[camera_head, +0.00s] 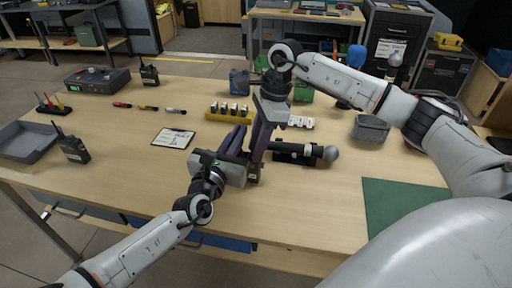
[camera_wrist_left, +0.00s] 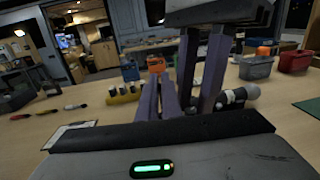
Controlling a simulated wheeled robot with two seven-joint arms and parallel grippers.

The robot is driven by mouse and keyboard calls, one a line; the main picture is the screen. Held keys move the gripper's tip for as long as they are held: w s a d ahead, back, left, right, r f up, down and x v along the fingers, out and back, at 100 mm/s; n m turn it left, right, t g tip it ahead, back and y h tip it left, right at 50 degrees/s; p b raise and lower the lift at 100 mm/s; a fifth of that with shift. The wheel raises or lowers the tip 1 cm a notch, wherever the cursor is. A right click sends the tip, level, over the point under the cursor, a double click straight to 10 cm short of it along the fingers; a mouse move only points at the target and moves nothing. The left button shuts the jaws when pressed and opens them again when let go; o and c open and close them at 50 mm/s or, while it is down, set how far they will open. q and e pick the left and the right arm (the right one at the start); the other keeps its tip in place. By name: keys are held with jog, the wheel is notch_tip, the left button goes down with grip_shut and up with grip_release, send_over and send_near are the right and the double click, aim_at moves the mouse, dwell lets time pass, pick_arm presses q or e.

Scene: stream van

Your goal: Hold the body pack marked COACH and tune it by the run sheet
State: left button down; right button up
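Two more dark packs with antennas stand on the table, one at the front left (camera_head: 74,150) and one at the back (camera_head: 149,74). A white sheet on a clipboard (camera_head: 173,138) lies left of the grippers.
A black microphone with a grey head (camera_head: 329,154) lies right of the grippers. A yellow holder (camera_head: 228,115) stands behind them. A grey tray (camera_head: 28,141), a rack unit (camera_head: 97,79), several markers (camera_head: 149,108), a grey bin (camera_head: 370,129) and a green mat (camera_head: 400,205) are also on the table.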

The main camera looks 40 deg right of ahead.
jog(key=m, duration=0.3)
jog(key=m+t+h, duration=0.1)
jog(key=m, duration=0.2)
jog(key=shift+s+a+f, duration=0.15)
jog(key=shift+s+a, duration=0.05)
jog(key=m, duration=0.3)
jog(key=m+h, duration=0.1)
jog(key=m, duration=0.2)
jog(key=shift+a+m+t+h, duration=0.2)
jog(key=shift+m+t+h, duration=0.1)
jog(key=shift+m, duration=0.1)
